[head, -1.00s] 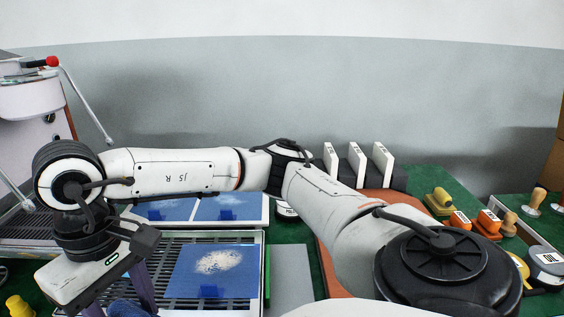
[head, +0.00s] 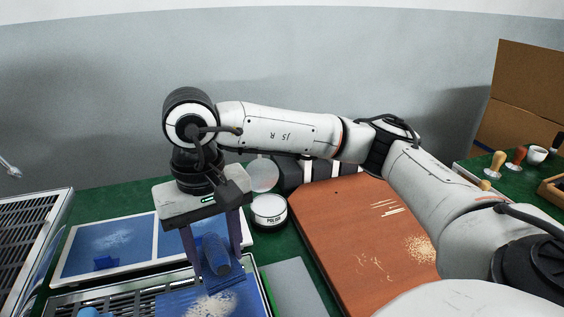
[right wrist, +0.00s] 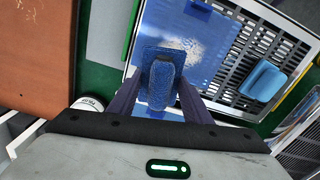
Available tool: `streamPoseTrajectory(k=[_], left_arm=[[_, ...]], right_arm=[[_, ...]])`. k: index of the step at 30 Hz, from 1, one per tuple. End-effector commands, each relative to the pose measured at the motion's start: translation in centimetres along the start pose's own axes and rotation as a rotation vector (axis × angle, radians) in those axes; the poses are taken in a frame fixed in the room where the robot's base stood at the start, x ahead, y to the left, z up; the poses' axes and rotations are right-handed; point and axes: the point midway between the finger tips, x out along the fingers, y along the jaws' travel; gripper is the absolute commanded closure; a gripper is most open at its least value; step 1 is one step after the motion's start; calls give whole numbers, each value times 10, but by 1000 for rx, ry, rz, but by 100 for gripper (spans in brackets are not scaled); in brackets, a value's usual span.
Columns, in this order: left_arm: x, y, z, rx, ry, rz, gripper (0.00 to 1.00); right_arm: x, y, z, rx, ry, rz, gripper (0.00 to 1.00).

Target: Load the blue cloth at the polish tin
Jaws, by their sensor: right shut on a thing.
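My right gripper (head: 216,255) is shut on the blue cloth (head: 216,262), a flat pad with a raised rounded grip. The cloth also shows between my right gripper's fingers in the right wrist view (right wrist: 160,80). It hangs above the near blue mat with pale powder. The polish tin (head: 269,211), a round white tin with a dark label, stands to the right of and behind the cloth, apart from it. Its pale contents face up. In the right wrist view the tin (right wrist: 88,103) is partly hidden by my gripper. My left gripper is not in view.
A pale disc (head: 263,175) stands behind the tin. A reddish-brown board (head: 350,240) with pale marks lies to the right. Blue mats (head: 108,246) lie on white trays to the left.

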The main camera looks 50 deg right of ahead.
Motion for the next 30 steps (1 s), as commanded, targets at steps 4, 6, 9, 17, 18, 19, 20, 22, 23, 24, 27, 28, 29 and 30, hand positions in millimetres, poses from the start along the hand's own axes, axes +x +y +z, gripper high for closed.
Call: streamPoseTrajectory(k=[4, 6, 9, 17, 18, 19, 20, 22, 23, 24, 27, 28, 29, 30], left_arm=[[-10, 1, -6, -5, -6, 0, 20], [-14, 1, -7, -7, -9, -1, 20], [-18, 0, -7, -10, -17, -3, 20], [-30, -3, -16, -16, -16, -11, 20], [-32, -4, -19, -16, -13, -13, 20], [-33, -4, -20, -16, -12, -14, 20], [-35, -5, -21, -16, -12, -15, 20], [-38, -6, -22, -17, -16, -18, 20], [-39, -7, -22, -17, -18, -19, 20], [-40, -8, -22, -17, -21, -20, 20], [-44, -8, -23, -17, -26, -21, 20], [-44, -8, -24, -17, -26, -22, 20], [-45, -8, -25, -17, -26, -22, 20], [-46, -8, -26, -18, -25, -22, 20]], right_arm=[[-7, 14, -27, 447, -1, 0, 73], [-8, 22, -39, 673, 0, 2, 73], [-9, 35, -57, 995, -1, 1, 73], [-10, 76, -102, 1837, 0, 2, 73], [-11, 84, -109, 1968, 1, 2, 73], [-11, 90, -114, 2068, 1, 1, 73], [-11, 96, -118, 2165, 1, 0, 73], [-11, 111, -129, 2394, 2, 1, 73], [-11, 118, -133, 2491, 2, 1, 73], [-11, 126, -138, 2614, 1, 0, 73], [-11, 146, -149, 2892, 1, 0, 73], [-11, 152, -152, 2964, 1, 0, 73], [-11, 157, -154, 3031, 1, -1, 73], [-11, 163, -157, 3110, 1, 0, 73]])
